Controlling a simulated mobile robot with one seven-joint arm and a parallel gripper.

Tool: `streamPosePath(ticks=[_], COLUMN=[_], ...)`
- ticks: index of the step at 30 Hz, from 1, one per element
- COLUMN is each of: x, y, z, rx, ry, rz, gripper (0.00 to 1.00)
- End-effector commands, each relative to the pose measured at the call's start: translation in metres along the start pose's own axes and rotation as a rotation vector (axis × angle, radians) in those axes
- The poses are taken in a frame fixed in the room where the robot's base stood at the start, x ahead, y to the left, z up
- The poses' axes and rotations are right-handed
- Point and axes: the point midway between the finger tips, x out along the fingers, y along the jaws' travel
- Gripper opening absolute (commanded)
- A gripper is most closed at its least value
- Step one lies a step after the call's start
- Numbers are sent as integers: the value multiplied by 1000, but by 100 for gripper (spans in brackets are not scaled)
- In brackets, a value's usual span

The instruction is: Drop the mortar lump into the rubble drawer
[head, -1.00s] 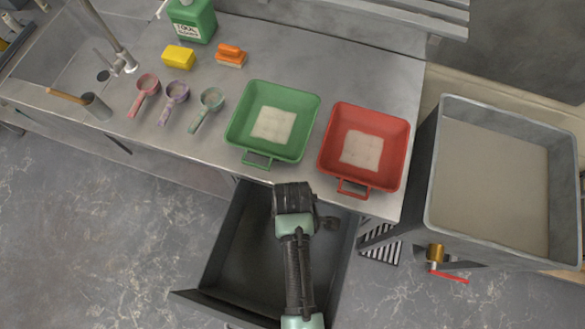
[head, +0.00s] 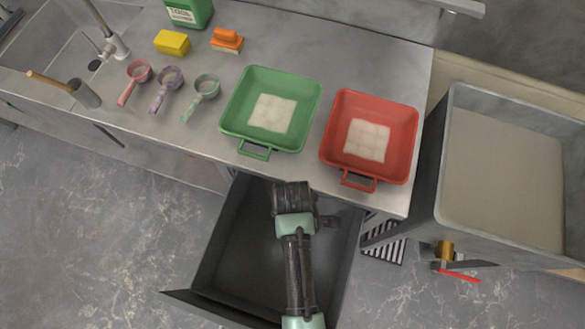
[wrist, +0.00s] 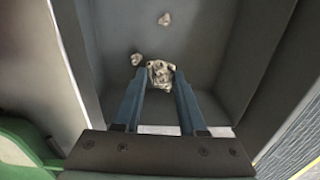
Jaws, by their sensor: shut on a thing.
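The mortar lump (wrist: 160,72) is a pale, rough piece between my fingertips in the wrist view. My gripper (wrist: 158,84) is shut on it, over the inside of the open drawer. The rubble drawer (head: 232,262) is a dark grey box pulled out below the counter; its dark floor (wrist: 195,50) fills much of the wrist view. In the head view my arm covers part of the drawer, and the fingers and lump are hidden. How high the lump is above the drawer floor I cannot tell.
Two small pale pieces (wrist: 165,19) and (wrist: 136,59) lie in the drawer. A green tub (head: 233,118) and a red tub (head: 403,150), each with a pale patch inside, stand on the counter above. A large grey bin (head: 447,190) stands at the right.

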Motion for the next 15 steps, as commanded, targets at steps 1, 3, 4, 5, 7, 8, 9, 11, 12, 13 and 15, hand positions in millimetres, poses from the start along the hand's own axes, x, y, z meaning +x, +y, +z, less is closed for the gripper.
streamPosePath(ticks=[1, 3, 4, 5, 7, 8, 9, 11, 12, 13, 15], x=[0, 0, 0, 0, 0, 0, 0, 0, 0, 0, -1], y=[0, 0, 0, 0, 0, 0, 0, 0, 0, 0, 0], z=[0, 0, 0, 0, 0, 0, 0, 0, 0, 0, 0], rx=[0, 0, 0, 0, 0, 0, 0, 0, 0, 0, 0], ry=[0, 0, 0, 0, 0, 0, 0, 0, 0, 0, 0], rz=[0, 0, 0, 0, 0, 0, 0, 0, 0, 0, 0], gripper=[44, 56, 62, 67, 75, 75, 75, 75, 75, 75, 75])
